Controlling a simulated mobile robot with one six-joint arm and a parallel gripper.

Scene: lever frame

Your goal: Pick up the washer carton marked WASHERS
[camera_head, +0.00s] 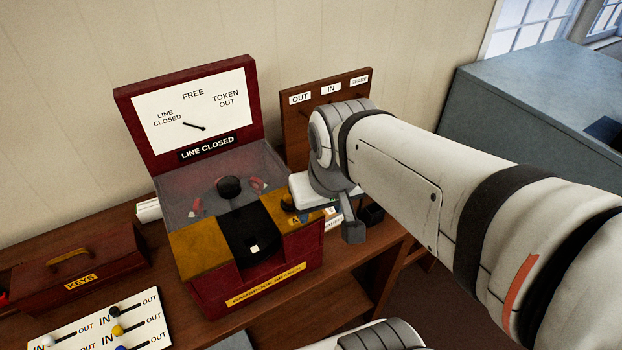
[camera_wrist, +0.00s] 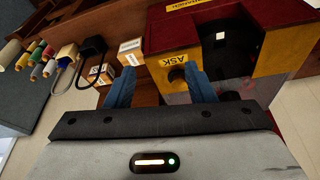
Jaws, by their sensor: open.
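A small white carton (camera_wrist: 131,51) with an orange band stands beside the red and yellow machine in the wrist view. A second small carton (camera_wrist: 102,73) is left of it. Their print is too small to read there, so I cannot tell which is marked WASHERS. In the head view a white label (camera_head: 333,222) shows beside the machine, partly hidden by my arm. My gripper (camera_wrist: 160,72) is open, with blue fingers apart and nothing seen between them but the machine's ASK corner and dark knob (camera_wrist: 177,74). The first carton lies just beyond the left fingertip.
The red machine (camera_head: 250,285) with its LINE CLOSED dial stands on the wooden bench. A board marked OUT, IN and SPARE (camera_head: 297,125) stands behind. A KEYS box (camera_head: 80,265) is at left. Coloured cylinders (camera_wrist: 45,62) and a black object (camera_wrist: 92,47) lie beyond the cartons.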

